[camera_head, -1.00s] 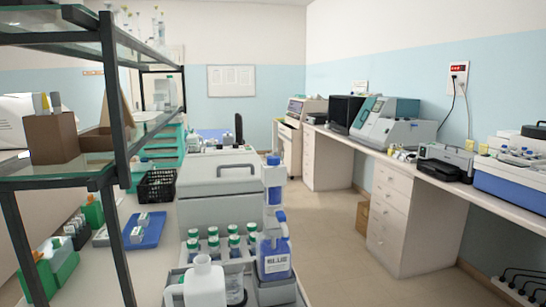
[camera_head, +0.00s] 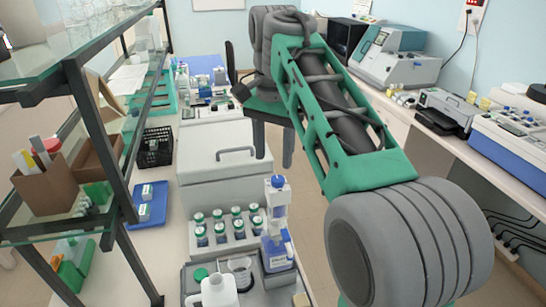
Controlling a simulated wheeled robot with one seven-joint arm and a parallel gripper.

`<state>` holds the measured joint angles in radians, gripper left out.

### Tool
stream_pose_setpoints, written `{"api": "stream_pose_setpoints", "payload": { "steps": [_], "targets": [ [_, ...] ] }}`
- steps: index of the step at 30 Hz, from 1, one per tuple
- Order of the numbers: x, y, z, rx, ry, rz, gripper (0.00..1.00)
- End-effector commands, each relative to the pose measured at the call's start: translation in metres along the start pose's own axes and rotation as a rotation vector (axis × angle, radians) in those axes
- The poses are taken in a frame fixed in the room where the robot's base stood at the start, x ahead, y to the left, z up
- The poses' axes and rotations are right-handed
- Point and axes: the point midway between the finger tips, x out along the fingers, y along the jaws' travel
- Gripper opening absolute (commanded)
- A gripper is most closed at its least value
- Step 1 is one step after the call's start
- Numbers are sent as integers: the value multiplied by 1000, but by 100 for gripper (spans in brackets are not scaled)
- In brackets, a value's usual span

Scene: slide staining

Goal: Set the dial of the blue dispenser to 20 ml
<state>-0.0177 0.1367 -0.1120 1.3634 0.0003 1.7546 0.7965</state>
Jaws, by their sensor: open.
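The blue dispenser (camera_head: 278,252) stands upright in the grey tray at the front, to the right of a glass beaker (camera_head: 240,270). It has a blue, labelled lower body and a clear upper column with a blue top (camera_head: 277,183). The dial and its setting are too small to read.
Several green-capped bottles (camera_head: 236,212) stand in a rack left of the dispenser. A white jug (camera_head: 217,291) is at the front. A large grey box (camera_head: 208,163) stands behind the rack. A glass-shelved black frame (camera_head: 95,140) bounds the left side.

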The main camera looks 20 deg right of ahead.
Motion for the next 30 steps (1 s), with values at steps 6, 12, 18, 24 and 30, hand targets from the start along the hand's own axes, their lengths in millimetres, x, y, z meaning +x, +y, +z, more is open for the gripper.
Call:
{"api": "stream_pose_setpoints", "payload": {
  "steps": [6, 12, 18, 24, 30],
  "targets": [
    [44, 5, -4, 13, -3, 1, 49],
    [62, 4, -4, 9, 0, -1, 49],
    [62, 4, -4, 7, 1, -1, 49],
    [62, 3, -3, 6, 1, -1, 34],
    [62, 3, -3, 6, 1, -1, 17]
  ]
}}
